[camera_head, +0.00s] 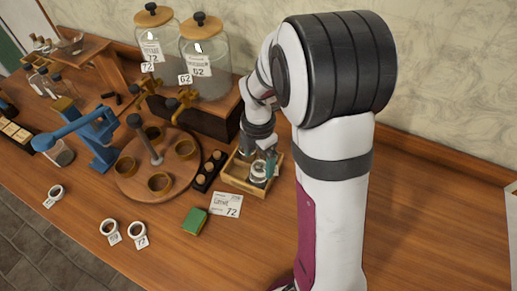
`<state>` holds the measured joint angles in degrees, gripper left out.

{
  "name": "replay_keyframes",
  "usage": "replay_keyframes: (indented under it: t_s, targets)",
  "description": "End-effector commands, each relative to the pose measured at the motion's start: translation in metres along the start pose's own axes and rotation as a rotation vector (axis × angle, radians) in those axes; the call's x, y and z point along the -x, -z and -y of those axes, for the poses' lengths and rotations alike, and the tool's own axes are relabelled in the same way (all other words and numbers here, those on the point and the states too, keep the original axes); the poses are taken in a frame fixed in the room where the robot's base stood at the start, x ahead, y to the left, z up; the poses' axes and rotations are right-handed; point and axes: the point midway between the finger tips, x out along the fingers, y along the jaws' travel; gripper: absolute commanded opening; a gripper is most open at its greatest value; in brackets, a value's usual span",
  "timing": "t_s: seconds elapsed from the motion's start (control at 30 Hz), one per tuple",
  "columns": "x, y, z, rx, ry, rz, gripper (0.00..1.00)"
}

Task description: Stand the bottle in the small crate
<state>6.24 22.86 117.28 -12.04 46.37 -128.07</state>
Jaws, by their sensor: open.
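The small crate (232,183) is an open, light wooden box on the table, right of the round wooden board. A small clear glass bottle (258,174) with a pale top is inside the crate, toward its right side, and looks upright. My gripper (259,163) points down into the crate from above, with its fingers around or close beside the bottle. The fingers are open. Whether they touch the glass is too small to tell. My gripper and arm hide the crate's back right part and some of the bottle.
Left of the crate are a dark rack (209,171) with small round pieces and the round board (181,180) with several cups. A price card (226,205) and green block (194,221) lie in front. Tall glass jars (207,65) stand behind. The table's front right is clear.

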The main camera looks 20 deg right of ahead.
Motion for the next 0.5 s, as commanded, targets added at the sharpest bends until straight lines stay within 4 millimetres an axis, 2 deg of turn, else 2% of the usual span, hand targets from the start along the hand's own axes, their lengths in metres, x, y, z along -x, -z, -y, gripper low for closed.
replay_keyframes:
  t_s: [0.1, 0.2, 0.37, 0.43, 0.47, 0.5]
  targets:
    - [0.036, -0.001, -0.001, 0.0, -0.007, 0.004, 0.91]
    - [0.061, -0.001, -0.001, 0.001, -0.005, 0.003, 0.91]
    - [0.085, 0.0, 0.0, -0.001, -0.001, 0.001, 0.91]
    - [0.093, 0.005, 0.005, -0.066, -0.003, -0.003, 0.91]
    - [0.097, 0.009, 0.01, -0.138, -0.004, -0.007, 0.91]
    - [0.104, 0.019, 0.021, -0.283, -0.007, -0.016, 0.91]
